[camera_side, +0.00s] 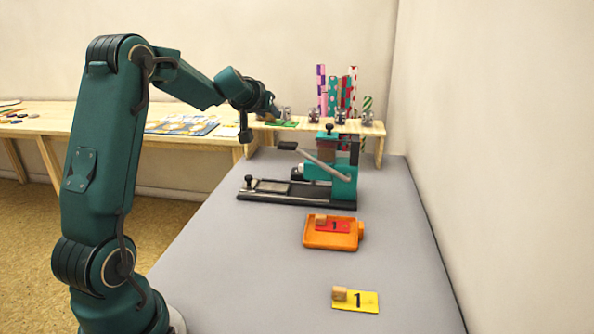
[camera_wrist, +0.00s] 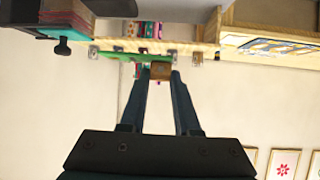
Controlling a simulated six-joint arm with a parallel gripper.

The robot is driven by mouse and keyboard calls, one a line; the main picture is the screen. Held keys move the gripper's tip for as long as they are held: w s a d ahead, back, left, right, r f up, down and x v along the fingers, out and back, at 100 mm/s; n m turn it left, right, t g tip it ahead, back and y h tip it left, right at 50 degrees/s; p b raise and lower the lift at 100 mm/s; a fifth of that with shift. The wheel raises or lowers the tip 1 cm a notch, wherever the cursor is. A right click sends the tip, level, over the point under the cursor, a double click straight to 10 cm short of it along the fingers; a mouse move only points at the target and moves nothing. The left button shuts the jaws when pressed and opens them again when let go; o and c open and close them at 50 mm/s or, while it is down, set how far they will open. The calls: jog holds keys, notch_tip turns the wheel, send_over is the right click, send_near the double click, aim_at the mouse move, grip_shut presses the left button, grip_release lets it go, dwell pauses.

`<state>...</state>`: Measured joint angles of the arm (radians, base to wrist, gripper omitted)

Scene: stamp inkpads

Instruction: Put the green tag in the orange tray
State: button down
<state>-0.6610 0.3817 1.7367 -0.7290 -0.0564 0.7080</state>
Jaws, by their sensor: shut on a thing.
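The green tag (camera_side: 287,124) is at the left end of the wooden shelf at the back. It has a small wooden block (camera_wrist: 161,71) as a handle. My gripper (camera_side: 273,112) is shut on this block. In the wrist view the green tag (camera_wrist: 122,56) shows edge-on beyond my fingertips (camera_wrist: 160,76). I cannot tell whether it touches the shelf. The orange tray (camera_side: 318,245) lies on the grey table, well nearer the side camera. A red tag (camera_side: 340,227) marked 1, with a wooden block, lies in it.
A yellow tag (camera_side: 368,302) marked 1 lies in front of the tray. A teal and black press (camera_side: 343,184) stands between shelf (camera_side: 372,128) and tray. Patterned rolls (camera_side: 333,90) stand behind the shelf. A wall borders the right. The table left of the tray is clear.

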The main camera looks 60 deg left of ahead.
jog(key=s+d+r+m+t+h, duration=0.1)
jog(key=s+d+r+m+h, duration=0.15)
jog(key=d, duration=0.65)
jog(key=s+d+r+m+t+h, duration=0.1)
jog(key=d+m+h, duration=0.15)
jog(key=d, duration=0.65)
jog(key=s+d+r+m+t+h, duration=0.1)
jog(key=d+m+h, duration=0.15)
jog(key=d, duration=0.65)
jog(key=n+g+y, duration=0.4)
jog(key=n+y, duration=0.4)
jog(key=n, duration=0.1)
send_over(318, 232)
jog(key=s+d, duration=0.3)
notch_tip(318, 232, down, 18)
jog(key=shift+m, duration=0.25)
jog(key=shift+w+f, duration=0.2)
jog(key=shift+f, duration=3.45)
jog(key=c, duration=0.6)
grip_release()
jog(key=shift+f, duration=0.1)
jog(key=shift+c, duration=0.2)
